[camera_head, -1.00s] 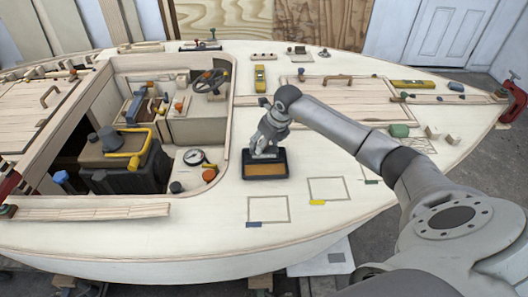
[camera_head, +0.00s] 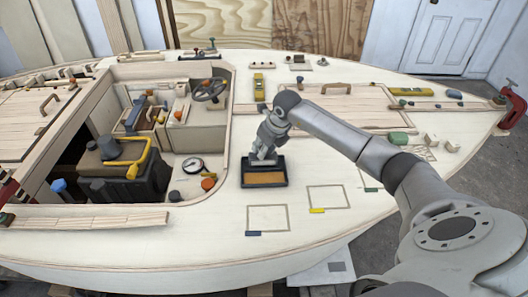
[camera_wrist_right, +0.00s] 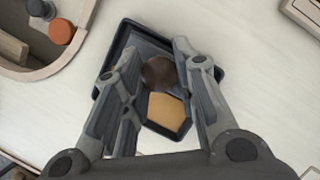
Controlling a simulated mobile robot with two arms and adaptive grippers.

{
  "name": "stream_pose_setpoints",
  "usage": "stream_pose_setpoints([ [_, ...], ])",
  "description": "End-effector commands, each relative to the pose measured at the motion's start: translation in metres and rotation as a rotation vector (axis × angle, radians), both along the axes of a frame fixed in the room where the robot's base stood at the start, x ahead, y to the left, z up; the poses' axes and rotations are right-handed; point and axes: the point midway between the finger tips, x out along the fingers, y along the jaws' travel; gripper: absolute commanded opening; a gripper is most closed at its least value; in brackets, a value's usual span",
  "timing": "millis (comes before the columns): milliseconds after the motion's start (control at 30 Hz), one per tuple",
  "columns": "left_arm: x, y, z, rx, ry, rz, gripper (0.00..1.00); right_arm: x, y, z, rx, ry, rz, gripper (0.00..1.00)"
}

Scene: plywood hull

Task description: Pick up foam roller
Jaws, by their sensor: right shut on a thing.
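A dark shallow tray (camera_head: 285,184) with a tan-orange inside lies on the pale deck, right of the cockpit opening. My right gripper (camera_head: 263,160) points down at the back of this tray. In the right wrist view, a brown rounded thing (camera_wrist_right: 158,72), which looks like the end of the foam roller, is between the fingers of my right gripper (camera_wrist_right: 150,62). The gripper is shut on it, over the tray (camera_wrist_right: 212,68). A tan patch (camera_wrist_right: 166,112) shows nearer the wrist. The fingers hide part of the roller and tray. My left gripper is not in view.
The cockpit opening left of the tray holds a black box with a yellow handle (camera_head: 140,160), a round gauge (camera_head: 193,165) and an orange knob (camera_head: 208,184). Two outlined rectangles on the deck in front of the tray, blue-tagged (camera_head: 267,218) and yellow-tagged (camera_head: 327,198), are empty.

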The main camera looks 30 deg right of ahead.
Motion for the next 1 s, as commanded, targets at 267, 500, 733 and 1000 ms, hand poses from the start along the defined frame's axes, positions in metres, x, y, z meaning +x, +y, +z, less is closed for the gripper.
stream_pose_setpoints([
  [267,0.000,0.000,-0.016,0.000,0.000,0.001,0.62,-0.013,0.004,0.038,-0.004,-0.006,0.003,0.00],
  [500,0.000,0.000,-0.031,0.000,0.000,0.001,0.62,-0.056,0.017,0.084,-0.006,-0.004,0.003,0.00],
  [733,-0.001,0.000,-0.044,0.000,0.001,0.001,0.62,-0.098,0.032,0.104,-0.005,-0.004,0.002,0.00],
  [1000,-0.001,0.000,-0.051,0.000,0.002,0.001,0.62,-0.127,0.042,0.119,-0.002,-0.002,0.000,0.00],
])
